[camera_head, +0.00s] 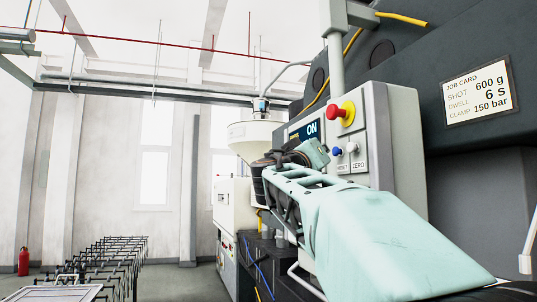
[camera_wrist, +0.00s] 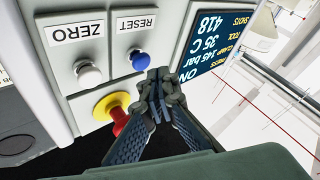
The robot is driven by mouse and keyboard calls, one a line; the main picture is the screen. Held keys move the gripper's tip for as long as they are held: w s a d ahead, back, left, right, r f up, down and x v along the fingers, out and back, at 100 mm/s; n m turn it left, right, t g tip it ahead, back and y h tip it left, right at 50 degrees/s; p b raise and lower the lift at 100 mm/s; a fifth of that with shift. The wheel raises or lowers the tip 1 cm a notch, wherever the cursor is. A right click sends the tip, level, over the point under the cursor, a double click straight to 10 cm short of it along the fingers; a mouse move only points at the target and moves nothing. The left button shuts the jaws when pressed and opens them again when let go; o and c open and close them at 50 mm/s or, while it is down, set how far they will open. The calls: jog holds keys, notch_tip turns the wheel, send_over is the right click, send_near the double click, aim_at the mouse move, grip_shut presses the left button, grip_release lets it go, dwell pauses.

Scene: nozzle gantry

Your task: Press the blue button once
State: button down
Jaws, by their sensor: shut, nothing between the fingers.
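The blue button (camera_wrist: 140,60) is a round blue cap on the grey control panel, beside the label RESET, in the wrist view. It also shows in the head view (camera_head: 337,151), just past the end of my arm, and is not covered. My gripper (camera_wrist: 158,76) is shut and empty. Its fingertips appear just below and to the right of the blue button in the wrist view. A small gap shows between them in the picture; I cannot tell the depth. In the head view my arm's end is left of the button, and the fingertips are hard to make out.
A white button (camera_wrist: 88,74) labelled ZERO sits beside the blue one. A red emergency knob on a yellow base (camera_wrist: 113,113) is close to my fingers, above the buttons in the head view. The display (camera_head: 306,130) reads ON. A job card (camera_head: 477,92) hangs right.

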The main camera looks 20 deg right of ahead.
jog(key=a+b, duration=0.1)
jog(key=a, duration=0.3)
jog(key=shift+s+a, duration=0.1)
jog(key=shift+a, duration=0.3)
dwell(0.6)
